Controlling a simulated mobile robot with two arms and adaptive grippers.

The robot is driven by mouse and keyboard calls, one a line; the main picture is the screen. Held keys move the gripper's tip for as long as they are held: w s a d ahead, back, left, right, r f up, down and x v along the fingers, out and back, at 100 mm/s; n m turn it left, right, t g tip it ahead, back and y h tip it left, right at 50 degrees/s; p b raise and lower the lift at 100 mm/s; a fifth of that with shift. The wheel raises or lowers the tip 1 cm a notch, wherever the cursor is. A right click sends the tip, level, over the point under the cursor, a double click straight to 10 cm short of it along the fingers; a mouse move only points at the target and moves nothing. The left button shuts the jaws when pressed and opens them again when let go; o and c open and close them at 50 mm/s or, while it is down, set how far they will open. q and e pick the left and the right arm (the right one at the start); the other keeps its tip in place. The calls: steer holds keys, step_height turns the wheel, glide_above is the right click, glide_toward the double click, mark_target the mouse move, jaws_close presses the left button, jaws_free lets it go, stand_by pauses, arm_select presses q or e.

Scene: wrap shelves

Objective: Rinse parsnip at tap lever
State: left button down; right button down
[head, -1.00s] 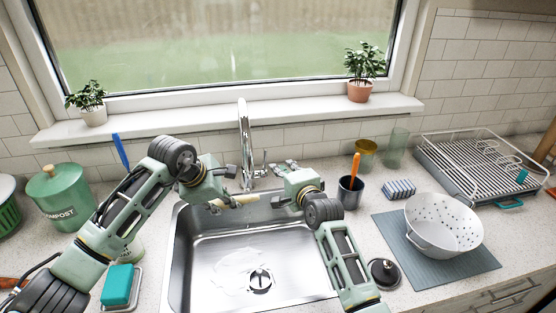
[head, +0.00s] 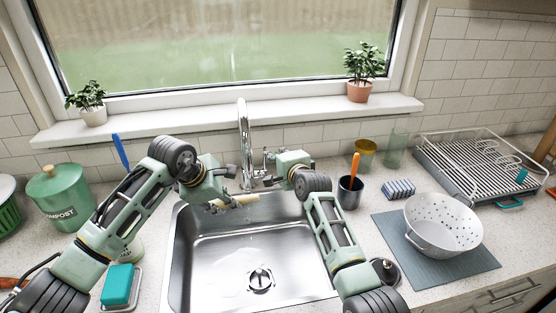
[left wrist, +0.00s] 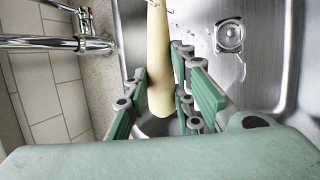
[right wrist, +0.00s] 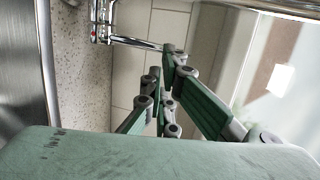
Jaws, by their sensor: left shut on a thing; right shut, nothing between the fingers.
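The pale, long parsnip (head: 240,200) is held over the back of the sink, just in front of the tap. In the left wrist view the parsnip (left wrist: 158,70) lies between the green fingers of my left gripper (left wrist: 165,95), which is shut on it. The chrome tap (head: 244,140) stands behind the sink, with its lever (head: 265,160) on its right side. My right gripper (head: 270,168) is shut and empty beside the lever. In the right wrist view the lever (right wrist: 137,43) reaches close to the fingertips (right wrist: 168,60); I cannot tell if they touch. No clear water stream shows.
The steel sink (head: 205,290) has wet marks near its drain. A dark cup (head: 349,194) with an orange handle stands right of it, near a striped sponge (head: 399,189). A white colander (head: 440,225) sits on a grey mat. A green compost bin (head: 62,197) stands left.

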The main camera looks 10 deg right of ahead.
arm_select(q)
steer(key=shift+s+r, duration=0.1)
steer(key=shift+s, duration=0.05)
arm_select(e)
steer(key=shift+w+r, duration=0.15)
steer(key=shift+w, duration=0.05)
steer(key=shift+s, duration=0.1)
arm_select(q)
steer(key=shift+w, duration=0.25)
steer(key=shift+s, duration=0.1)
arm_select(e)
steer(key=v, duration=1.3)
steer(key=shift+s, duration=0.4)
